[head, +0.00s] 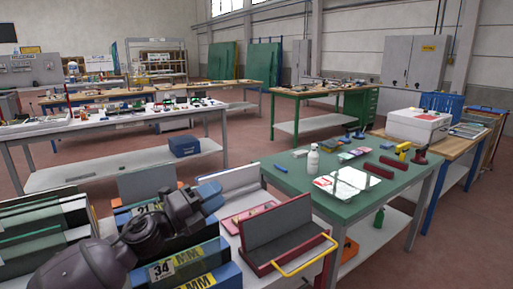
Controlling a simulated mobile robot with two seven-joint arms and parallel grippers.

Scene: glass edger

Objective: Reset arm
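My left arm reaches in from the bottom left over the boxes and racks in the foreground. My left gripper (208,197) is at its far end, above the blue boxes and left of the dark red holder (287,241) with the yellow handle. Its fingertips are small and blend with the blue behind them, so I cannot tell whether they are open or shut. I see nothing clearly held. My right gripper is not in view.
A green-topped table (290,184) on the right bears a white bottle (313,160), shiny plates (352,183) and dark red blocks. Blue boxes marked MM (187,262) stand under my arm. A white-topped bench (110,126) is behind. Red floor (245,140) lies open between the tables.

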